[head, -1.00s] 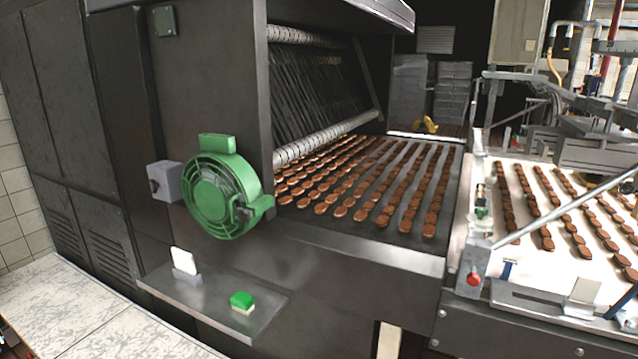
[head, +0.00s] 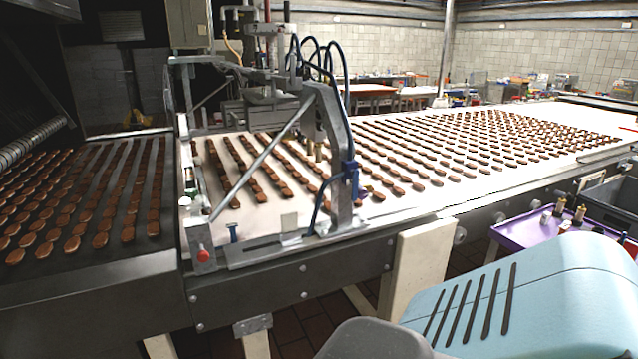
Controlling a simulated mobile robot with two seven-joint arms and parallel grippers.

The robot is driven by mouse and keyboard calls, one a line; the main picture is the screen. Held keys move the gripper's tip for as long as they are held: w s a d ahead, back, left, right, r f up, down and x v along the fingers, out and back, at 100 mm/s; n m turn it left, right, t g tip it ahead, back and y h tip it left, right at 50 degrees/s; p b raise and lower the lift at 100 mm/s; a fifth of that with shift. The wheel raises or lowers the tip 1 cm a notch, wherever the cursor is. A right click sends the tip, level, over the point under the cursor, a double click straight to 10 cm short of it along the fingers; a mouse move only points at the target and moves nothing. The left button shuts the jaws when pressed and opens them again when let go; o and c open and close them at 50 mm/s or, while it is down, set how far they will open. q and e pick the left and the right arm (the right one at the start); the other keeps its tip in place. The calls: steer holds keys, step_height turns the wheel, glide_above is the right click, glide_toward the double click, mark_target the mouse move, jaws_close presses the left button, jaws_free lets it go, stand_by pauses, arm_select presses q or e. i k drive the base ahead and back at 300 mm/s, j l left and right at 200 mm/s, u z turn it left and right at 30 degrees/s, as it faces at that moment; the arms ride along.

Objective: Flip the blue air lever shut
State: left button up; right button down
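Two blue parts show on the depositor machine (head: 335,120) over the belt. A small blue handle-like piece (head: 233,232) stands at the belt's near left edge, close to a red button (head: 203,256). A blue fitting (head: 350,178) with blue hose sits on the grey upright frame to its right. I cannot tell which of them is the air lever, nor whether it is open or shut. Neither of my grippers is in view.
A white belt (head: 420,205) with rows of brown biscuits runs to the back right. A dark conveyor (head: 80,270) carries more at the left. A purple tray (head: 515,232) with small bottles stands at the right. A beige panel (head: 420,265) stands below the belt.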

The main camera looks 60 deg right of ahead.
mark_target(355, 173)
steer(key=z, duration=2)
